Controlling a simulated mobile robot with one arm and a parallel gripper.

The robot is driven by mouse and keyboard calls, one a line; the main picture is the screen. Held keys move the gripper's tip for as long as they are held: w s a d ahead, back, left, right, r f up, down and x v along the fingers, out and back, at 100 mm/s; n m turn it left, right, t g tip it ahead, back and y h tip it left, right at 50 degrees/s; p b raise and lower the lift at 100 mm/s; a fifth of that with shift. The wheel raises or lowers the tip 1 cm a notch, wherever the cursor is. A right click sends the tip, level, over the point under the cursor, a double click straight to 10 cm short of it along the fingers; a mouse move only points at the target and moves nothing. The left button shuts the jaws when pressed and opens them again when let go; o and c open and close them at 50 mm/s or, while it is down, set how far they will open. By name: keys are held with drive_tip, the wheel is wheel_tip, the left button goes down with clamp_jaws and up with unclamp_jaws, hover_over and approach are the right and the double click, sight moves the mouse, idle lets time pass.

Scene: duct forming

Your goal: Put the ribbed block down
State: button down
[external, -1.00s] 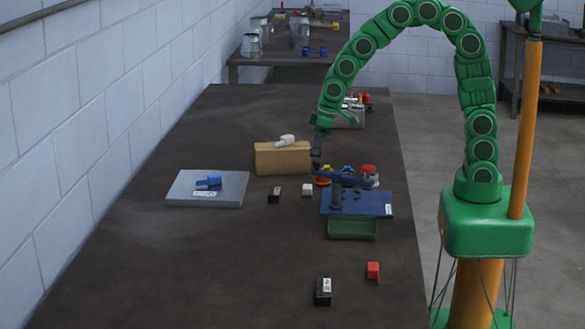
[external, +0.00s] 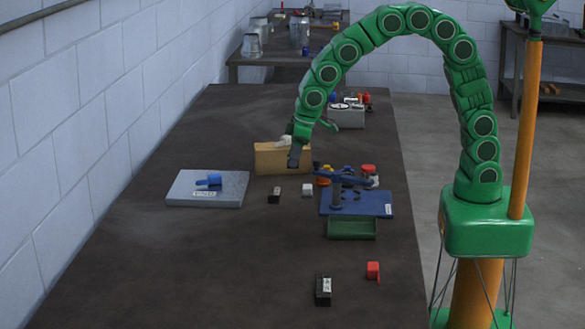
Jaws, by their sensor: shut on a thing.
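A white piece (external: 284,141) lies on the tan block. A grey plate (external: 175,193) with a blue part lies left. A blue fixture (external: 385,203) and a green tray (external: 352,230) stand right. A small black block (external: 274,196) and a white block (external: 307,190) lie in front.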

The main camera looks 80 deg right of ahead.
drive_tip(key=w+a+n, duration=0.2)
drive_tip(key=a, duration=2)
drive_tip(key=s+a+n+y, duration=0.1)
drive_tip(key=s+a, duration=0.3)
drive_tip(key=a, duration=0.6)
drive_tip(key=s+a, duration=0.4)
drive_tip(key=a, duration=0.6)
drive_tip(key=shift+n, duration=0.3)
drive_tip(key=w+a+f, duration=0.9)
drive_tip(key=shift+w, duration=0.25)
drive_tip(key=shift+w+a+f, duration=0.2)
drive_tip(key=shift+w+f, duration=0.05)
drive_tip(key=shift+f, duration=0.2)
drive_tip(key=shift+w+a+f, duration=0.2)
drive_tip(key=shift+f, duration=1.55)
drive_tip(key=shift+f, duration=0.1)
